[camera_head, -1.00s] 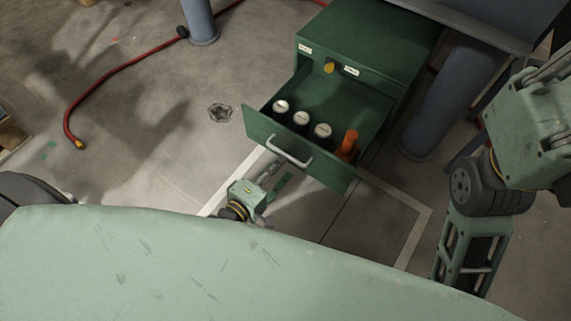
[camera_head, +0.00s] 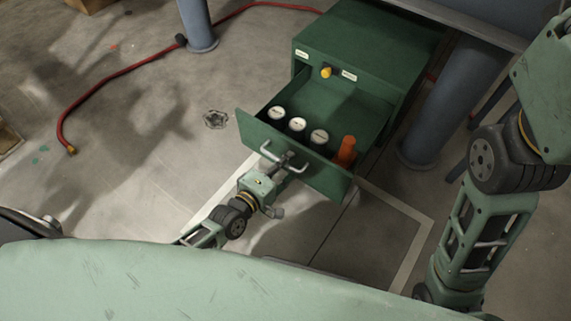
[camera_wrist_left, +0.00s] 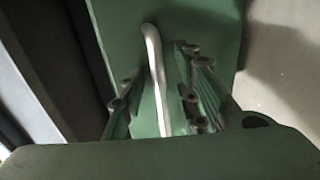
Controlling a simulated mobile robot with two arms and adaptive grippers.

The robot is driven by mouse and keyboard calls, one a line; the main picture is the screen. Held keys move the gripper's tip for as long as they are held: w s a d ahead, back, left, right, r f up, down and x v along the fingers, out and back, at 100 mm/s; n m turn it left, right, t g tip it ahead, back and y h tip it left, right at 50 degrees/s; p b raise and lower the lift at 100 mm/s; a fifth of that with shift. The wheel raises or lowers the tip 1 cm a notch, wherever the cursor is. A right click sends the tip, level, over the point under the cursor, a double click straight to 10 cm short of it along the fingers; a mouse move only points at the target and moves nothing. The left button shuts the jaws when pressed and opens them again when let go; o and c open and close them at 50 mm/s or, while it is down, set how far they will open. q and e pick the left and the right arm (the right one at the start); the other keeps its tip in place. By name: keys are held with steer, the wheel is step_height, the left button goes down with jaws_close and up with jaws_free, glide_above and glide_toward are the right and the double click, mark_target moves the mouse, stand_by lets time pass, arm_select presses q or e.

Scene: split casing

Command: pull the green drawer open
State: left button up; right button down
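The green drawer (camera_head: 318,177) stands well out of its green cabinet (camera_head: 362,45), with a pale bar handle (camera_head: 265,151) on its front. Inside are three dark canisters with white lids (camera_head: 298,124) and an orange bottle (camera_head: 346,151). My left gripper (camera_head: 284,161) is at the handle. In the left wrist view, the handle (camera_wrist_left: 155,70) runs between the two open fingers of my left gripper (camera_wrist_left: 160,95), with gaps showing on both sides. My right arm shows at the right of the head view, but its gripper is not visible.
A blue-grey leg (camera_head: 445,105) stands right of the cabinet, and another post (camera_head: 197,25) stands behind left. A red hose (camera_head: 115,80) lies on the floor at left. The floor left of the drawer is mostly clear.

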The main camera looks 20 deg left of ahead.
arm_select(q)
jaws_close()
stand_by(0.4)
steer(key=x, duration=0.3)
steer(key=shift+w+r, duration=0.2)
steer(key=shift+r, duration=0.15)
jaws_free()
steer(key=v, duration=1.2)
